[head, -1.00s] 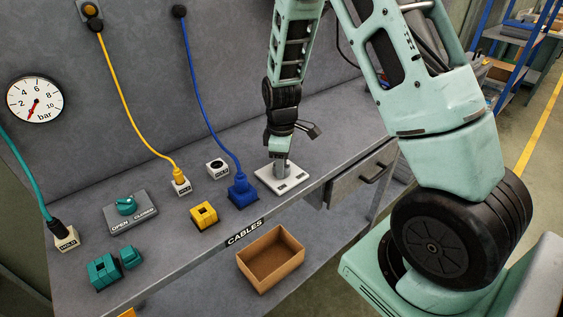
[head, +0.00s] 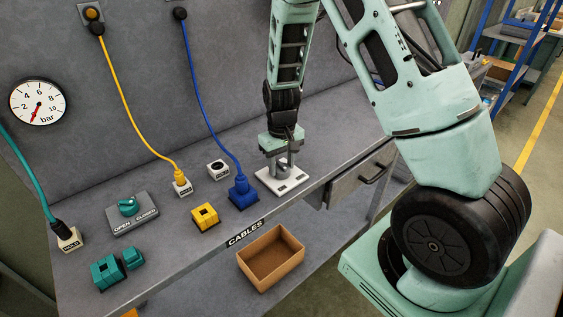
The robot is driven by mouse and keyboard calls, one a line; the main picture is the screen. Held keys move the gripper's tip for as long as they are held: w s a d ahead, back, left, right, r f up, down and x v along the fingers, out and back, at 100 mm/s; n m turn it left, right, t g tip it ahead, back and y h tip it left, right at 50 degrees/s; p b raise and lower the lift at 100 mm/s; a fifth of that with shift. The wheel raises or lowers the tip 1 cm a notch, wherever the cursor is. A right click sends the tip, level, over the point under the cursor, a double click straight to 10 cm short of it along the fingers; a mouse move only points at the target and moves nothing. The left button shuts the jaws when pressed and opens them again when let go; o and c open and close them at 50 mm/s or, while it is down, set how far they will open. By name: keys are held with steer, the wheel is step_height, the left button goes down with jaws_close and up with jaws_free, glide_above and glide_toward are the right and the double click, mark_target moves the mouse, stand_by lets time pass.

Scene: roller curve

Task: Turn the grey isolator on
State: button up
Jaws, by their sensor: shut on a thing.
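The grey isolator (head: 268,183) is a pale plate with a grey knob, lying on the bench at the right end of the row. My gripper (head: 283,167) points down over it, with its fingers shut around the knob. The fingers and palm hide much of the knob, so I cannot read which way it points. The small dark marks on the plate are too small to read.
A blue socket (head: 243,194) with a plugged blue cable stands close left of the isolator. Beyond are a yellow block (head: 204,216), a teal OPEN/CLOSED valve (head: 128,207) and teal blocks (head: 107,272). A cardboard box (head: 270,260) is below the bench edge.

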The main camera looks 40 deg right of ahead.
mark_target(282, 164)
steer(key=m, duration=0.3)
steer(key=shift+r+m+p, duration=0.1)
steer(key=shift+m+p, duration=0.75)
steer(key=shift+m, duration=1.25)
steer(key=o, duration=1)
step_height(282, 164, up, 17)
steer(key=b, duration=0.1)
steer(key=shift+r, duration=0.15)
